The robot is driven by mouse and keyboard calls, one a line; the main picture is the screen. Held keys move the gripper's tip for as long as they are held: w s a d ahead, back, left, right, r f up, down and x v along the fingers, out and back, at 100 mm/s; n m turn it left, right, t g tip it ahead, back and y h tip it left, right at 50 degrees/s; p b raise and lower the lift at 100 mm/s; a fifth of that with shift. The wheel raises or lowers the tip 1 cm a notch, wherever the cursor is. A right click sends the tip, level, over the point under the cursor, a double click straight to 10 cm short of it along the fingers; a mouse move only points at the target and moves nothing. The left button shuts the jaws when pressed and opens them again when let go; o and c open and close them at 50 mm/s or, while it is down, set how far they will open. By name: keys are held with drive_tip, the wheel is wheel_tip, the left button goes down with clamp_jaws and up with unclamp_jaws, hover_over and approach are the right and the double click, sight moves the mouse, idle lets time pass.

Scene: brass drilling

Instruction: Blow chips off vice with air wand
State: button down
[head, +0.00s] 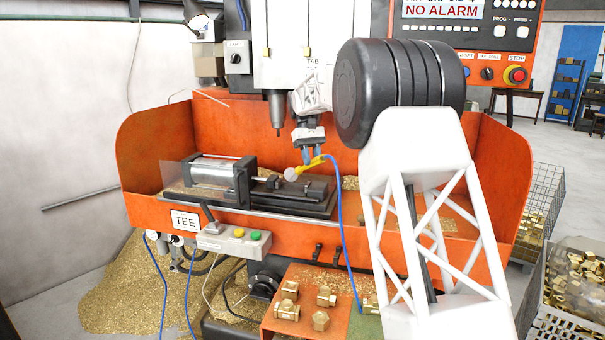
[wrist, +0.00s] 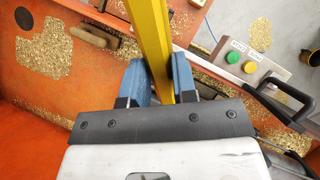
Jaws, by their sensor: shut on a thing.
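My gripper (head: 312,160) is shut on the yellow air wand (head: 308,166), with a blue hose trailing from it down the front. In the wrist view the yellow wand (wrist: 152,45) runs between the blue fingers (wrist: 153,80). The wand's pale tip (head: 291,174) is just above the vice (head: 232,182) at its right part, in the head view; I cannot tell whether it touches. The vice has a silver cylinder and dark jaws on a dark base. Brass chips (head: 205,192) lie around it on the orange tray.
An orange splash guard (head: 160,140) surrounds the vice. A drill spindle (head: 277,110) hangs above it. A button box (head: 234,238) with green and yellow buttons is in front. Brass fittings (head: 287,310) sit on an orange shelf below. Chips (head: 110,290) cover the floor at left.

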drive_tip(key=shift+s+d+f+n, duration=0.25)
drive_tip(key=shift+d+f+n, duration=0.05)
drive_tip(key=shift+d+f, duration=0.1)
drive_tip(key=s+d+f+n+t+y, duration=0.1)
drive_tip(key=s+d+f+n+t, duration=0.4)
drive_tip(key=s+d+f+n, duration=0.5)
drive_tip(key=shift+d+f+n, duration=0.3)
drive_tip(key=shift+d+f, duration=0.5)
drive_tip(key=shift+f, duration=0.25)
